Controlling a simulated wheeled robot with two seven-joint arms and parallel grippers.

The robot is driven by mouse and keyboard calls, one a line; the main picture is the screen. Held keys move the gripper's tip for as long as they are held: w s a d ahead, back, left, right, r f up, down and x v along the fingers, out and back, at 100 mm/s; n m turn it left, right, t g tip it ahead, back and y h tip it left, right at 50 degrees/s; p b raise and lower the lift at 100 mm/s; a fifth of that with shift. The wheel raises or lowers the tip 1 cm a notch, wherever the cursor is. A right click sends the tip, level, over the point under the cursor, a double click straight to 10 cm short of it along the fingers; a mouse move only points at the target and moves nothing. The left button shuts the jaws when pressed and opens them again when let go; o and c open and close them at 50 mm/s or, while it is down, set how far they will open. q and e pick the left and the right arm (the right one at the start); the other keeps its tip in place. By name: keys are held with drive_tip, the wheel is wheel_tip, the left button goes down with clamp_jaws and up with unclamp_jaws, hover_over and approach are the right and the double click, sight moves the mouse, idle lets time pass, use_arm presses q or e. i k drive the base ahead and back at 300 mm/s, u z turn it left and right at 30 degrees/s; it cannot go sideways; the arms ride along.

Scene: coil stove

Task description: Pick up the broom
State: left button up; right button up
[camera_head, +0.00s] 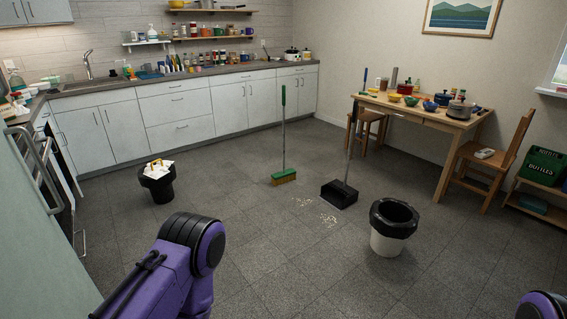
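The broom (284,176) stands upright on the grey tiled floor near the middle of the view. It has a green grip at the top, a grey shaft and a green head with tan bristles. Part of my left arm shows at the bottom left and a small part of my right arm at the bottom right corner. Both grippers are outside the view. The broom stands well ahead of my arms, and nothing touches it.
A black dustpan (339,194) with a long handle stands right of the broom, with pale crumbs (328,218) nearby. A white bin (389,244) with a black liner and a full black bin (158,184) flank the open floor. A wooden table (424,114) stands right.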

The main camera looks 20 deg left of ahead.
sight(285, 176)
drive_tip(key=z, duration=0.25)
drive_tip(key=k, duration=0.3)
drive_tip(key=u, duration=1.3)
drive_tip(key=i, duration=2)
drive_tip(key=u, duration=0.55)
drive_tip(key=i, duration=2.15)
drive_tip(key=z, duration=0.4)
drive_tip(key=i, duration=1)
drive_tip(key=z, duration=1.5)
drive_tip(key=i, duration=0.85)
drive_tip(key=z, duration=0.95)
